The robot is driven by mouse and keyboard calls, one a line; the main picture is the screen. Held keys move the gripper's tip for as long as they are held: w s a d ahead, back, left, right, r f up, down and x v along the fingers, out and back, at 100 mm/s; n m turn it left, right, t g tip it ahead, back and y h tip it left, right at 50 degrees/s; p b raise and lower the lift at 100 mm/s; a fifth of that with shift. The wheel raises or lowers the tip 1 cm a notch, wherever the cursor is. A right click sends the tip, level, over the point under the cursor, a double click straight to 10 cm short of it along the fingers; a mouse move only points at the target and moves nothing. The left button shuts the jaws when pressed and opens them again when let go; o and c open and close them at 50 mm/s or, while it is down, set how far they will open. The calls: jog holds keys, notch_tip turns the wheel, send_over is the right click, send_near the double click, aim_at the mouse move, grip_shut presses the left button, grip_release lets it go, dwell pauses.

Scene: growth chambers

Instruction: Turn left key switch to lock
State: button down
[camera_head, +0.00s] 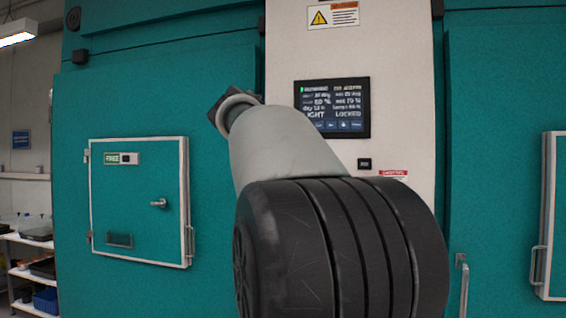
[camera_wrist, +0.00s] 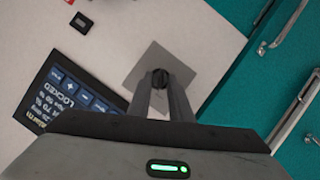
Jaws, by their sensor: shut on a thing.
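In the wrist view, a square grey switch plate (camera_wrist: 183,70) sits on the pale panel, appearing turned as a diamond. A small dark key knob (camera_wrist: 160,76) stands at its middle. My gripper (camera_wrist: 160,90) reaches onto the plate with its fingers close together, shut on the knob. The exact angle of the knob is hard to read between the fingertips. In the head view my arm covers the switch and the gripper. A display (camera_head: 333,109) on the panel shows the word LOCKED at its lower right. The display also shows in the wrist view (camera_wrist: 68,95).
A small black box (camera_head: 364,163) sits below the display's right side. A small teal door (camera_head: 139,200) marked FREE, with a lever handle, is at left. Door handles (camera_wrist: 290,22) show at the wrist view's right. Shelves (camera_head: 30,243) stand far left.

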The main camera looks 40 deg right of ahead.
dwell(0.4)
jog(key=c, duration=1.9)
grip_release()
jog(key=shift+c, duration=0.2)
jog(key=v, duration=1.7)
jog(key=shift+a+b, duration=0.25)
jog(key=shift+b, duration=0.05)
jog(key=shift+f, duration=0.25)
